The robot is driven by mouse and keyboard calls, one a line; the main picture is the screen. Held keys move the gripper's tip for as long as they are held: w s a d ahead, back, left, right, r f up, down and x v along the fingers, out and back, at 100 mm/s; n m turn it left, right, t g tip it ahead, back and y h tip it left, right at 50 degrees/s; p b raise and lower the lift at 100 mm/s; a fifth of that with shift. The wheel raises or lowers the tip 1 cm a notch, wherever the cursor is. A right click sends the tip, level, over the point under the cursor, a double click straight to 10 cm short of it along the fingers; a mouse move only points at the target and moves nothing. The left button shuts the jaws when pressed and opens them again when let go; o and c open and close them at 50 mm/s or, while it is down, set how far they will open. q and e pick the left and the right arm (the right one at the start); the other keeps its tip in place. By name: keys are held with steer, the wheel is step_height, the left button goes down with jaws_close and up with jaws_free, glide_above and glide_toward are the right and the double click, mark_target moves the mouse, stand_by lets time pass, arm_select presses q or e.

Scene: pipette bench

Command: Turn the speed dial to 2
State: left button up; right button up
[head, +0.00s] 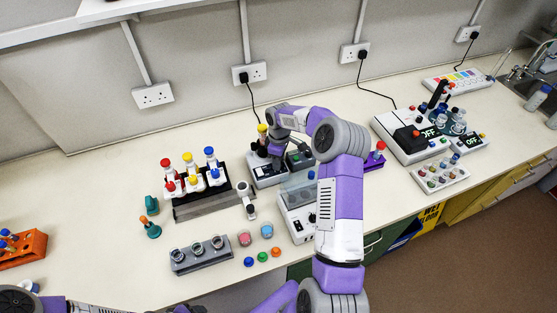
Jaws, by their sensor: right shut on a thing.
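A small white-and-dark device (266,181) stands near the middle of the bench, with a yellow-capped tube (262,129) upright at its back. My right gripper (277,162) points down at the device's top and is shut on a small part there, which appears to be the speed dial. The fingers hide the dial, so its setting cannot be read. My right arm reaches over from the front. My left gripper is out of view; only parts of my left arm show at the bottom left.
A white box with a clear lid and dark knob (297,229) stands close in front. A rack of colour-capped bottles (208,207) and a grey tube holder (201,260) stand left. Units with OFF displays (405,150) stand right. The far-left bench is mostly clear.

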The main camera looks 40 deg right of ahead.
steer(key=shift+n, duration=0.5)
steer(key=o, duration=1.1)
steer(key=shift+c, duration=0.2)
step_height(320, 180, up, 8)
steer(key=shift+w+d+f, duration=0.15)
